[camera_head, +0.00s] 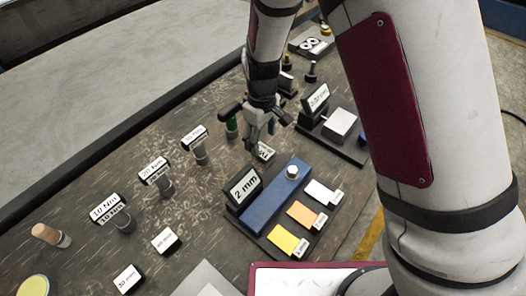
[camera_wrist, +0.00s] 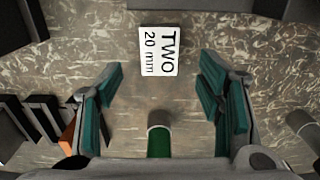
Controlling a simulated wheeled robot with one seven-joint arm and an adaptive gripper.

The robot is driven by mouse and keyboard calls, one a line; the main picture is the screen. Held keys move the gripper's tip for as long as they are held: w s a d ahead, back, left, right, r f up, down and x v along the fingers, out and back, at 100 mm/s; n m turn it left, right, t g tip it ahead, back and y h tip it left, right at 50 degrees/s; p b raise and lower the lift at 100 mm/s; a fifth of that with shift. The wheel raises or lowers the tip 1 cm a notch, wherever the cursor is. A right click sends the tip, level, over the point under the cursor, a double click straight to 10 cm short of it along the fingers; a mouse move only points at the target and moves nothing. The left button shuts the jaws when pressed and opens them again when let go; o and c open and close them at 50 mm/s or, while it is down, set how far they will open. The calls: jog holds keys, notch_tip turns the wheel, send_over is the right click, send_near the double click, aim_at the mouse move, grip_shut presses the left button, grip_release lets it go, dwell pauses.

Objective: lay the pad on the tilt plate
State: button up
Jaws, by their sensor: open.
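My gripper (camera_head: 262,138) is open and empty above the workbench; in the wrist view its teal-lined fingers (camera_wrist: 160,95) stand wide apart. Between and beyond the fingers lies a small block labelled "TWO 20 mm" (camera_wrist: 158,50), with a green cylinder (camera_wrist: 159,141) nearer the palm. In the head view, white (camera_head: 319,192), orange (camera_head: 302,213) and yellow (camera_head: 283,239) flat pads lie beside a blue bar (camera_head: 275,196) with a "2 mm" sign (camera_head: 245,187). A pale square plate (camera_head: 341,122) sits on a dark base at right, with a sign (camera_head: 316,98); I cannot tell whether it is the tilt plate.
Several signed posts, including a "10 Nm" one (camera_head: 108,208), stand along the left. Small labelled blocks (camera_head: 166,240) lie at the front. A dark T-handled tool (camera_head: 231,122) stands close left of my gripper. My arm covers the right side. Bare bench shows at mid-left.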

aim_at(263, 150)
jog(key=f, duration=0.4)
jog(key=shift+s+d+f, duration=0.1)
jog(key=shift+d+f, duration=0.1)
jog(key=shift+f, duration=0.2)
grip_shut()
